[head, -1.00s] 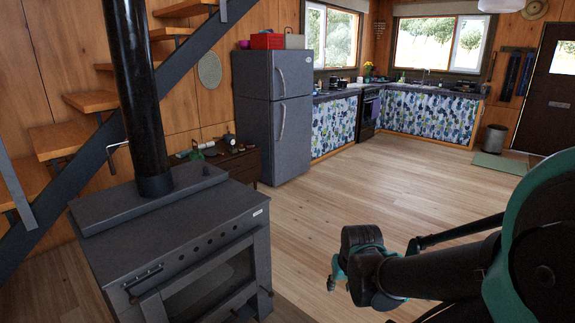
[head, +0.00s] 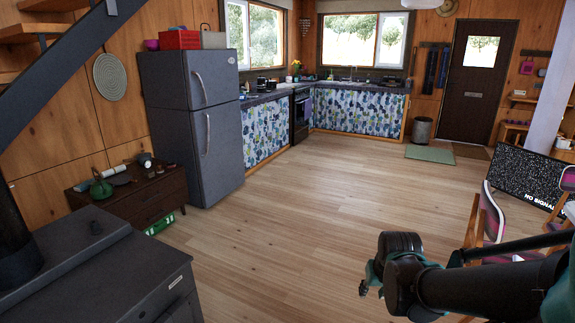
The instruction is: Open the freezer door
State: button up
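A grey two-door fridge-freezer (head: 193,125) stands against the left wall of the kitchen, across the room from me. Its smaller upper door (head: 213,80) and its larger lower door (head: 214,150) are both shut. Each door has a curved vertical handle; the upper handle (head: 201,88) and the lower handle (head: 207,133) face the room. My gripper (head: 367,282) is at the lower right, far from the fridge and over bare floor. Its fingers are small and partly hidden by the arm, so I cannot tell whether they are open.
A black stove (head: 110,265) fills the lower left. A brown drawer cabinet (head: 135,195) stands left of the fridge, with a green crate (head: 160,223) beneath. Chairs (head: 487,222) and a screen (head: 528,182) are at right. The wooden floor (head: 290,215) between is clear.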

aim_at(211, 75)
jog(key=i+u, duration=0.15)
jog(key=i, duration=0.5)
jog(key=i+u, duration=0.15)
jog(key=i, duration=0.5)
jog(key=i+l+u, duration=0.15)
jog(key=i, duration=0.5)
